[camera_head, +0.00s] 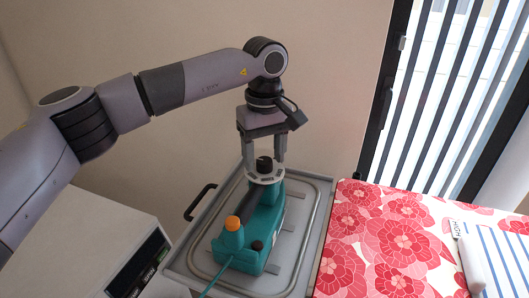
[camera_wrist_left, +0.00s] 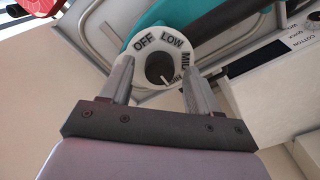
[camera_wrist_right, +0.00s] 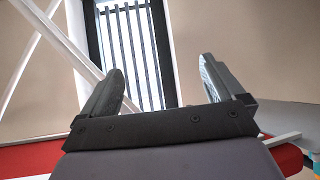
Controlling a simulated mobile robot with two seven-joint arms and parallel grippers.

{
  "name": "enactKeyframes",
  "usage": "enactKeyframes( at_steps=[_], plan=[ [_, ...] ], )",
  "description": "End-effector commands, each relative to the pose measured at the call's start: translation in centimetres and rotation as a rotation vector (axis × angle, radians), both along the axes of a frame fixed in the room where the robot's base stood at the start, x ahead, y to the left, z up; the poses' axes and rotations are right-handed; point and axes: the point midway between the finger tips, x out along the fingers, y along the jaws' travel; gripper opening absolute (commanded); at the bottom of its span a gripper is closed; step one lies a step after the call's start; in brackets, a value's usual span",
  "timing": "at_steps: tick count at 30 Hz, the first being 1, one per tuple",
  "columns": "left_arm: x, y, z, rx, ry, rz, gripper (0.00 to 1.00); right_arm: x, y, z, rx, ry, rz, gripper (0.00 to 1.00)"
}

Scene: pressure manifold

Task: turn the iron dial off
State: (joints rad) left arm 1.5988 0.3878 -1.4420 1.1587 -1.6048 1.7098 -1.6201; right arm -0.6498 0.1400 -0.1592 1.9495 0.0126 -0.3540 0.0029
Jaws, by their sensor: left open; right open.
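The teal iron (camera_head: 262,228) stands on a grey metal tray (camera_head: 180,264). Its dial has a dark knob (camera_head: 264,164) over a white ring (camera_head: 265,179). In the left wrist view the ring (camera_wrist_left: 143,44) reads OFF, LOW and MID, with a further label partly hidden by a finger. A pale mark on the knob (camera_wrist_left: 158,66) appears to point to the lower right, away from OFF. My left gripper (camera_head: 264,161) points down, open, with a finger on either side of the knob; contact is not clear. My right gripper (camera_wrist_right: 163,75) is open and empty, outside the head view.
A red floral ironing board (camera_head: 350,250) lies right of the tray, with a striped cloth (camera_head: 498,262) and a small HIGH card (camera_head: 456,229). A white box with a dark panel (camera_head: 138,266) stands at the left. The blinds (camera_head: 440,90) are behind.

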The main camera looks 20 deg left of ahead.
Motion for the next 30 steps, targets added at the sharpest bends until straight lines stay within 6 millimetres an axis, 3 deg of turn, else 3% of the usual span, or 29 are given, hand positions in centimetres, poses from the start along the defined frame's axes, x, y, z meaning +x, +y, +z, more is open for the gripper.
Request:
enactKeyframes(
  at_steps=[9,14,15,30],
  plan=[
    [0.00,-0.01,-0.46,-0.001,0.000,0.000,0.61,-0.02,0.00,0.02,0.000,0.001,0.000,0.95],
    [0.00,-0.01,-0.44,-0.001,0.000,0.000,0.09,-0.02,0.00,0.02,0.000,0.001,0.000,0.95],
    [0.00,-0.01,-0.43,-0.001,0.000,0.000,0.05,-0.02,0.00,0.02,0.000,0.001,0.000,0.95],
    [0.01,-0.03,-0.38,-0.002,0.001,0.126,0.05,-0.03,-0.01,0.01,0.000,0.001,0.000,0.95]
  ],
)
